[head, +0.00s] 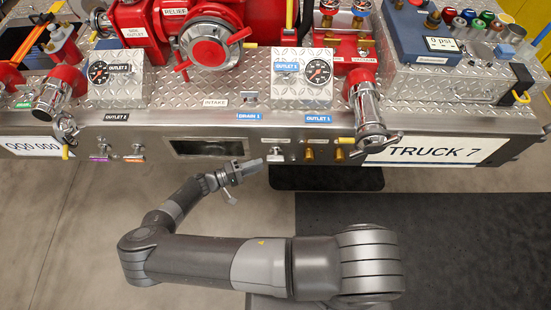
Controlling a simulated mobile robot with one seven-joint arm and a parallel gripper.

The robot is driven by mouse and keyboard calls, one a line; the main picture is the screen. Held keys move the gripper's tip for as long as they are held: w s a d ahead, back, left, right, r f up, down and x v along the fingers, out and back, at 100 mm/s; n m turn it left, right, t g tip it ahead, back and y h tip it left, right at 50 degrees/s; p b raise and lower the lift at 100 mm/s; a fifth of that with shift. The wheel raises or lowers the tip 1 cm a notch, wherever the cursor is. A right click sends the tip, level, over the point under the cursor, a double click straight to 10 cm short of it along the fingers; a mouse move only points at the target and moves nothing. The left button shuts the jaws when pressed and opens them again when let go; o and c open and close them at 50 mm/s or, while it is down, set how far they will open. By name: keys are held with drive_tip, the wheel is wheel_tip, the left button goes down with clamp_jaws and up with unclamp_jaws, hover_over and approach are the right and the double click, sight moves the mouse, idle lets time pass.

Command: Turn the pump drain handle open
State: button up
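A blue DRAIN 1 label (249,116) is on the truck's steel front edge in the head view. Below and right of it, a small pale metal handle (275,155) sticks out of the front panel; it seems to be the drain handle. My gripper (245,172) is low in front of the panel, just left of this handle. Its pale tip reads as close to the handle, but I cannot tell whether it touches. A small grey part hangs down below the gripper. The fingers are too small to tell open from shut.
Two brass fittings (309,154) sit right of the handle, then a large chrome outlet (367,115) with levers. A dark recessed window (209,147) is to the left. Purple and silver pull handles (102,151) are farther left. The floor (80,240) is clear.

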sight(276, 158)
drive_tip(key=x, duration=0.7)
drive_tip(key=shift+w+d, duration=0.15)
drive_tip(key=shift+d, duration=0.25)
drive_tip(key=shift+c, duration=0.2)
clamp_jaws()
